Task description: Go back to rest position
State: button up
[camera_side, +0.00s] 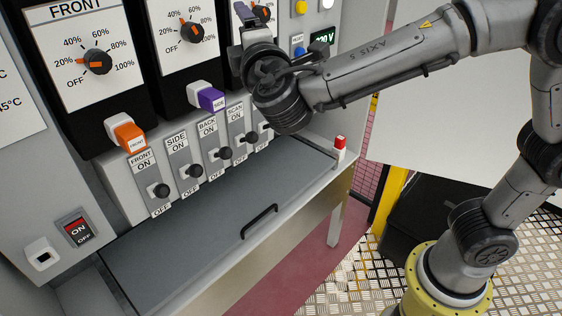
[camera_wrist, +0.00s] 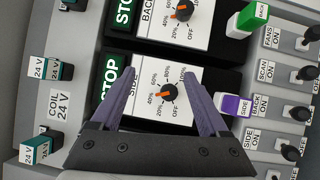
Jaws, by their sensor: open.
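My gripper (camera_wrist: 159,76) is open, with its two purple-grey fingers spread apart and nothing between them. In the wrist view the fingers frame a dial (camera_wrist: 167,93) with an orange pointer on the panel behind; the distance to it is unclear. In the side view my gripper (camera_side: 243,14) is at the top edge, in front of the control panel, and its fingertips are partly hidden or cut off. My arm reaches in from the right.
The panel carries dials, an orange plug (camera_side: 127,134), a purple plug (camera_side: 209,98) and a green plug (camera_wrist: 252,18). Below are several black-knobbed switches (camera_side: 192,171) and a grey lid (camera_side: 200,235) with a black handle (camera_side: 259,222). A red-and-white object (camera_side: 340,146) stands at the shelf's right end.

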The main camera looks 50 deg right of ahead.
jog(key=s+d+m+g+h, duration=0.1)
jog(key=s+d+m+g, duration=0.25)
jog(key=d, duration=0.55)
jog(key=s+d+m+g+h, duration=0.25)
jog(key=s+d, duration=0.25)
jog(key=d, duration=0.3)
jog(key=s+d+f+m+g+y, duration=0.2)
jog(key=s+d+f, duration=0.15)
jog(key=s, duration=0.25)
jog(key=s+d+f+m+g+y, duration=0.2)
jog(key=s+f+g, duration=0.15)
jog(key=s, duration=0.25)
jog(key=s+a+f+m+y, duration=0.2)
jog(key=s+a+f+y, duration=0.6)
jog(key=a+f, duration=0.3)
jog(key=shift+a+m+t+y, duration=0.35)
jog(key=shift+a+m+y, duration=0.1)
jog(key=shift+a, duration=0.1)
jog(key=shift+r, duration=0.1)
